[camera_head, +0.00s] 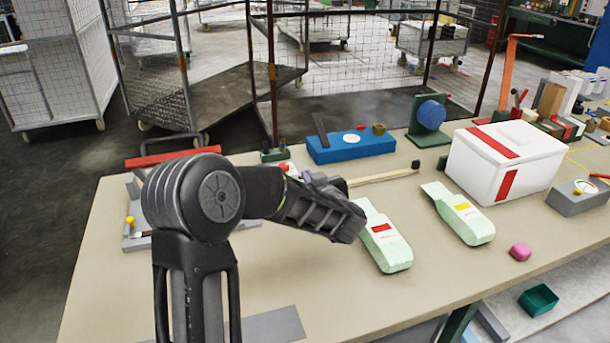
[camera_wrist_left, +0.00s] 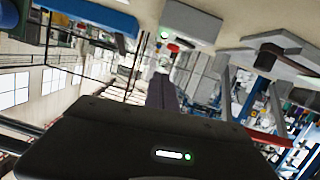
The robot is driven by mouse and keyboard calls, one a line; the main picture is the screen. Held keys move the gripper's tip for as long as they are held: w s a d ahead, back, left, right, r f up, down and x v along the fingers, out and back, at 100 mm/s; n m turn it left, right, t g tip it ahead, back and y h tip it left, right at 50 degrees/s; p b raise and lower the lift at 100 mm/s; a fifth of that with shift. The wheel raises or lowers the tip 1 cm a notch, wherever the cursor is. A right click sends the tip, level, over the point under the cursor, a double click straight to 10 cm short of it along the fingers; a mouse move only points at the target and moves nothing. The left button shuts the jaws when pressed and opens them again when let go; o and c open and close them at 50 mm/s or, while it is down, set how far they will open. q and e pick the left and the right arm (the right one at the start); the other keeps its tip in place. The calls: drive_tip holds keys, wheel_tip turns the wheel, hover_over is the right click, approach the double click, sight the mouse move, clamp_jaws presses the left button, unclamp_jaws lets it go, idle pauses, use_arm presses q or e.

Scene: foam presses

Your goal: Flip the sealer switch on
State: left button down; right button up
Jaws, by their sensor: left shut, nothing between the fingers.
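My left gripper (camera_head: 312,178) reaches in from the left over the table, its dark body partly covering what lies behind it. Its fingers are shut and empty; they also show in the left wrist view (camera_wrist_left: 162,92). Just beyond the fingertips in that view is a grey box (camera_wrist_left: 196,22) with a red part (camera_wrist_left: 173,47) and a small green-lit spot. I cannot tell whether the fingers touch it or how its switch is set. What seems to be the sealer, with a red bar (camera_head: 172,158) and grey base (camera_head: 135,242), stands left, partly hidden by my arm. My right gripper is not in view.
A blue block (camera_head: 352,147) lies behind the gripper. The front table surface (camera_head: 340,290) is mostly clear.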

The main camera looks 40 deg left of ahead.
use_arm(q)
drive_tip(key=v, duration=0.4)
drive_tip(key=shift+w+d, duration=0.15)
drive_tip(key=shift+d, duration=0.1)
